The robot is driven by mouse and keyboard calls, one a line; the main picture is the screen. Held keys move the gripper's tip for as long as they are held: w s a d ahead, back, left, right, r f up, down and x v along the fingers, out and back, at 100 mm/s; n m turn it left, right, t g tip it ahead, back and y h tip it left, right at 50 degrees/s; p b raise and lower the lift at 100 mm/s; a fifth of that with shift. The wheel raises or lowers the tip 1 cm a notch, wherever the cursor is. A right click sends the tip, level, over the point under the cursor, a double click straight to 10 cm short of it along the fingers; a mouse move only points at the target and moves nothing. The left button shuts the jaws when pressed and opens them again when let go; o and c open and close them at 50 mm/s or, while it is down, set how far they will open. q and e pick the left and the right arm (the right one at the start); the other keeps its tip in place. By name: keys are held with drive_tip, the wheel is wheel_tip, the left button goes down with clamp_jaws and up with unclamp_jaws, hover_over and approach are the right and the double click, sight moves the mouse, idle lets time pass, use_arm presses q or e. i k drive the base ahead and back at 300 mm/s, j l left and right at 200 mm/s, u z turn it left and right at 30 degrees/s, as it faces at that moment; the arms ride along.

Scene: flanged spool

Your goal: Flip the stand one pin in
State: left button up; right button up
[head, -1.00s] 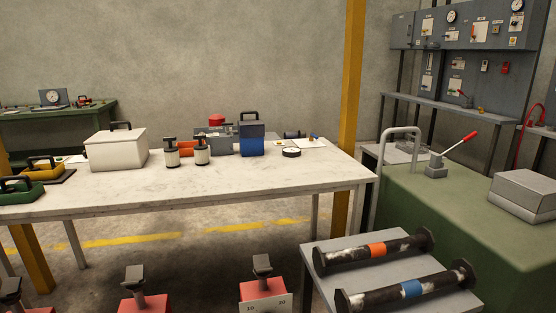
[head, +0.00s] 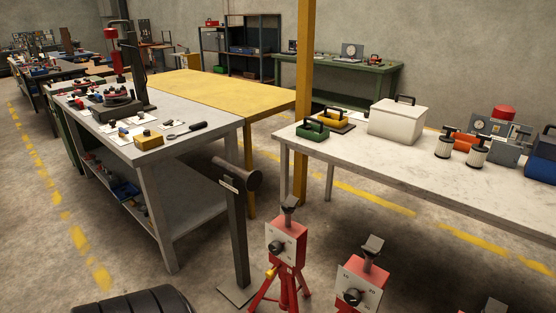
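A red stand (head: 287,248) on tripod legs is at the bottom middle of the head view, with a dark knob on its front and a dark V-shaped head on top. A second red stand (head: 362,283) is to its right and nearer, with a similar head and knob and a pale label. The dark top of a third stand (head: 494,306) just shows at the bottom edge. A small yellow part (head: 270,272) is low on the first stand's left side. I cannot tell which is stand one or whether any pin is in. Neither gripper is in view.
A dark post (head: 239,235) with a horizontal cylinder on top stands left of the first stand. A grey workbench (head: 210,138) is left, a pale table (head: 400,160) right. A black ribbed round object (head: 135,304) is at the bottom left. Bare floor lies between bench and post.

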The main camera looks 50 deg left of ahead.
sight(269, 273)
drive_tip(key=u, duration=1.8)
